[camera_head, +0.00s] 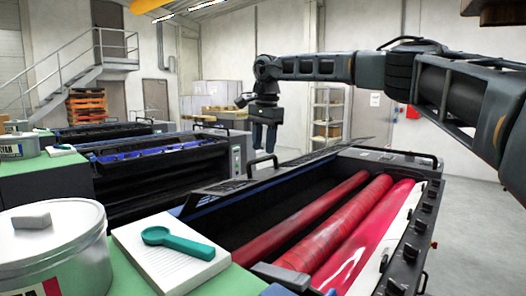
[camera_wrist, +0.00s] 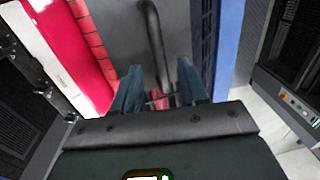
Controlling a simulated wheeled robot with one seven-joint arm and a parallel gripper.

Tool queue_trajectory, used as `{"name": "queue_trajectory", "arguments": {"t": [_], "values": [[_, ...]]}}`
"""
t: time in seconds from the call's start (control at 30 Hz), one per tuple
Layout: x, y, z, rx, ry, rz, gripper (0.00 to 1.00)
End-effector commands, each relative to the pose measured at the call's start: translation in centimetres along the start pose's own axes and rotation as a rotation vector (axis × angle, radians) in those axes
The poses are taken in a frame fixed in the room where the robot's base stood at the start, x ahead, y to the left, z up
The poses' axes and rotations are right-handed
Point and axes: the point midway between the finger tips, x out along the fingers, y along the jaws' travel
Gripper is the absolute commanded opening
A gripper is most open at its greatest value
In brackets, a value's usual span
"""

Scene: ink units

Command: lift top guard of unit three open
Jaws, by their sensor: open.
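The nearest ink unit (camera_head: 432,172) has its red rollers (camera_head: 335,222) uncovered. A long dark guard panel (camera_head: 292,178) runs along the rollers' left side, looking raised at a slant; its exact angle is unclear. A black arched handle (camera_head: 262,160) shows at this panel. My gripper (camera_head: 265,146) hangs pointing down just above the handle in the head view. In the wrist view, my open gripper (camera_wrist: 160,88) has its two fingers apart, with the handle (camera_wrist: 153,40) running into the gap between them. Contact with the fingers is not clear.
Another unit with blue rollers (camera_head: 150,155) stands to the left, and more units lie beyond. An ink can (camera_head: 55,250) and a white pad with a teal tool (camera_head: 175,240) sit on the green surface in front. Floor at right is free.

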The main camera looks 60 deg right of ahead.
Motion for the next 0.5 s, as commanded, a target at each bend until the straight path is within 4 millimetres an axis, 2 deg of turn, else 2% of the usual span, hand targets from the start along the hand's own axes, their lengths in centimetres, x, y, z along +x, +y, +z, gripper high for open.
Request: {"name": "queue_trajectory", "arguments": {"t": [0.2, 0.5], "values": [[2.5, 0.0, 0.1, 0.002, -0.003, 0.001, 0.42], [3.1, 0.0, 0.0, 0.002, -0.002, -0.001, 0.42]]}}
